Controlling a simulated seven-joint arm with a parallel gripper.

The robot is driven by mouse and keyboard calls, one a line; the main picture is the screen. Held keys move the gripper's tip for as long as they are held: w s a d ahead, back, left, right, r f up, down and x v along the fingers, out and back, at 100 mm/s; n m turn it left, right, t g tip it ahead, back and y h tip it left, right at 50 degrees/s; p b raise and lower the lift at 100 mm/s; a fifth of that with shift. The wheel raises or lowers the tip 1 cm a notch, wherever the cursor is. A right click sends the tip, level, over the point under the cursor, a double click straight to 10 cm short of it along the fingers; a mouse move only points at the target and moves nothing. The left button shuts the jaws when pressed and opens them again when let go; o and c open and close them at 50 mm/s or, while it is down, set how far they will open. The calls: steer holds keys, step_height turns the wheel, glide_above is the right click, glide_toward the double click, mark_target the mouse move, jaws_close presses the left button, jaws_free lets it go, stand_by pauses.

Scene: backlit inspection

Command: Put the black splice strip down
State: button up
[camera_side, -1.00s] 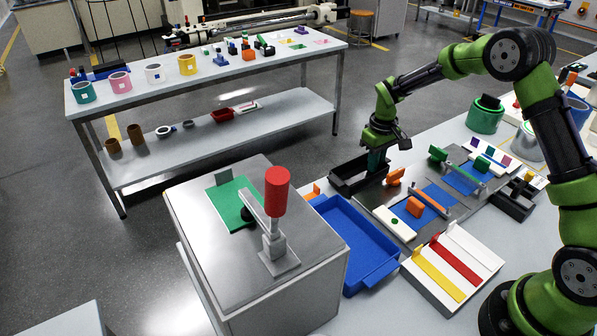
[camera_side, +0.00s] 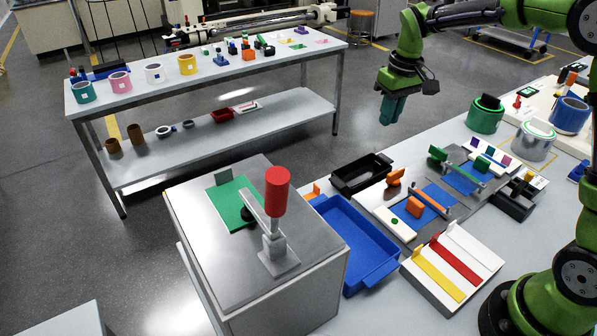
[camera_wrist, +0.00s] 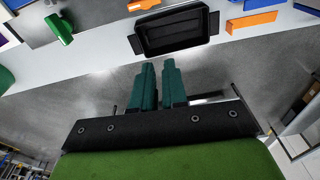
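My gripper (camera_side: 393,108) is raised in the air, behind and above a black tray (camera_side: 366,185). In the wrist view its two teal fingers (camera_wrist: 159,82) stand a narrow gap apart with nothing visible between them. The black tray also shows in the wrist view (camera_wrist: 180,51), ahead of the fingertips and apart from them. Its inside is dark, and I cannot make out a black splice strip in it or elsewhere with certainty.
A blue tray (camera_side: 374,276) stands in front of the black tray. A splicing fixture with blue pads (camera_side: 423,213) lies right of it. A white holder with yellow and red strips (camera_side: 452,268) is nearer. A red-handled press (camera_side: 276,190) stands on the grey cabinet at left.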

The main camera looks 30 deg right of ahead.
steer(key=s+a+r+m+t, duration=0.1)
steer(key=s+a+r, duration=0.15)
steer(key=s, duration=0.25)
steer(key=s+a+r+t, duration=0.2)
steer(key=s+r, duration=0.2)
steer(key=s, duration=0.1)
steer(key=s+a+m+t+y, duration=0.1)
steer(key=s+a+m+t, duration=0.1)
steer(key=s, duration=0.9)
steer(key=shift+s+a+t+y, duration=0.4)
steer(key=shift+a+t, duration=0.1)
steer(key=shift+a, duration=0.65)
